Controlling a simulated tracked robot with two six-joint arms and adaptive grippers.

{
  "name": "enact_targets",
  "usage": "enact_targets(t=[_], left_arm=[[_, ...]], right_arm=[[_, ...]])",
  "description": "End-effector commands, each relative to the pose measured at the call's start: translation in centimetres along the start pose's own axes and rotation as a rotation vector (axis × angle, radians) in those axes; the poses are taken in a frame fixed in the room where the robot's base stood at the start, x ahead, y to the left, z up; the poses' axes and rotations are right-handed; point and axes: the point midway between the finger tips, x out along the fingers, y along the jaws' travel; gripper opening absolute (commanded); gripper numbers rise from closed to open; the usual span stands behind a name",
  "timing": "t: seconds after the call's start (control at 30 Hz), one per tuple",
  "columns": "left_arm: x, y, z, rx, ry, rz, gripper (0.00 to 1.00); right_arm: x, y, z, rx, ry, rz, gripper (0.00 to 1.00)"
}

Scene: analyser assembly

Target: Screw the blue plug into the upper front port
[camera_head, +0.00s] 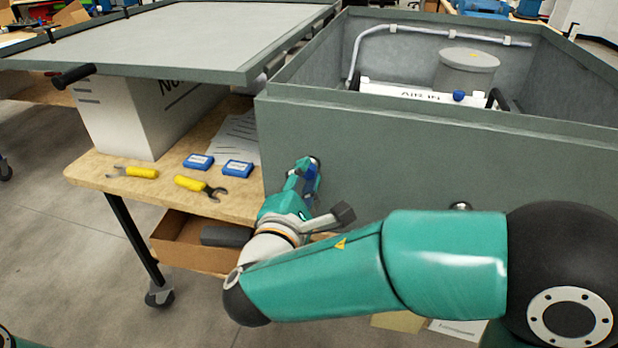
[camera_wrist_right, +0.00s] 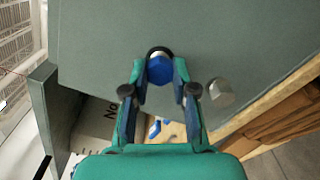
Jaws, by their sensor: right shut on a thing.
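The blue plug (camera_wrist_right: 160,70) is between the fingertips of my right gripper (camera_wrist_right: 162,72), which is shut on it. In the head view the right gripper (camera_head: 304,172) reaches the front wall of the grey-green analyser housing (camera_head: 400,150), and a bit of the plug (camera_head: 311,175) shows between its fingers. The plug is at a dark-rimmed port (camera_wrist_right: 158,50) in that wall, lined up with it. The fingers and plug hide most of the port, so how deep the plug sits cannot be told. My left gripper is out of view.
A metal fitting (camera_wrist_right: 222,92) sticks out of the wall beside the right gripper. A large lid panel (camera_head: 180,40) rests at the left. An open cardboard box (camera_head: 180,246) stands below.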

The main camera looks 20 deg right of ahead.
Motion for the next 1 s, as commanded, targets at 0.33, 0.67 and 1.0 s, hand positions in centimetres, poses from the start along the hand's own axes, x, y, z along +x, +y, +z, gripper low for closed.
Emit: enact_targets(t=[0.33, 0.67, 1.0], left_arm=[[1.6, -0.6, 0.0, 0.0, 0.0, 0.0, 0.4], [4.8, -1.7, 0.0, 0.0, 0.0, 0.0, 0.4], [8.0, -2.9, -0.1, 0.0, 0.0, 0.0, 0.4]], right_arm=[[0.0, -0.4, -0.2, 0.06, 0.0, 0.001, 0.0], [0.0, -0.4, -0.3, 0.233, 0.002, 0.002, 0.0], [-0.1, -0.4, -0.4, 0.411, 0.004, 0.003, 0.0]])
